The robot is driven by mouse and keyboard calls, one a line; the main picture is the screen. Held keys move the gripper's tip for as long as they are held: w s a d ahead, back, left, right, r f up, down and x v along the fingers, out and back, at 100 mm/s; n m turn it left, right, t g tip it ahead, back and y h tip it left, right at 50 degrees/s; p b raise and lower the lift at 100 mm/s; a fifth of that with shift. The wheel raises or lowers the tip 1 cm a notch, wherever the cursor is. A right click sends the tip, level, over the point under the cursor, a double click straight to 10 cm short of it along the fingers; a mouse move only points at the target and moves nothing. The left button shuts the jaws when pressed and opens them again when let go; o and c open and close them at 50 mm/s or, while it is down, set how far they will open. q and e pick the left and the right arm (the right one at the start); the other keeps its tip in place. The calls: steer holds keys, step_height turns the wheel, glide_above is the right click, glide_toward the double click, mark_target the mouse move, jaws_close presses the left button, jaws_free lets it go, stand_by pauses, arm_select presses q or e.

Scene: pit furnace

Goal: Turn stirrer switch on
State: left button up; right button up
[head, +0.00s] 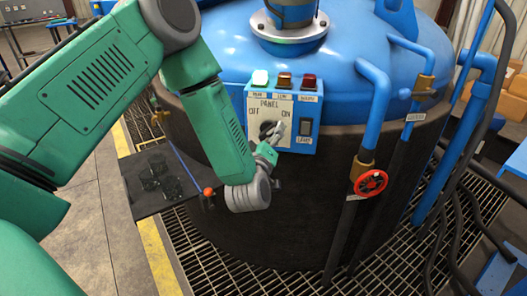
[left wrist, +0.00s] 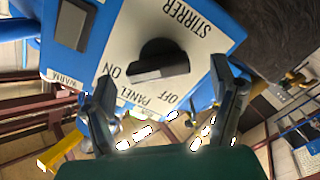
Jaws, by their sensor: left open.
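The stirrer switch is a black rotary knob (head: 267,130) on the white plate of a blue control panel (head: 318,115), with OFF and ON marked beside it. In the left wrist view the knob (left wrist: 158,60) appears large, with STIRRER, ON and OFF lettering around it; which mark it points to I cannot tell. My right gripper is not in view.
A blue-topped dark vessel (head: 360,80) carries the panel. A red valve wheel (head: 370,183) and blue pipes stand right of it. A red-tipped lever (head: 208,192) is left of my wrist. Grating (head: 300,280) covers the floor.

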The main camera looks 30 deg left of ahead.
arm_select(q)
steer(key=v, duration=0.9)
steer(key=shift+d, duration=0.2)
steer(key=shift+f, duration=0.1)
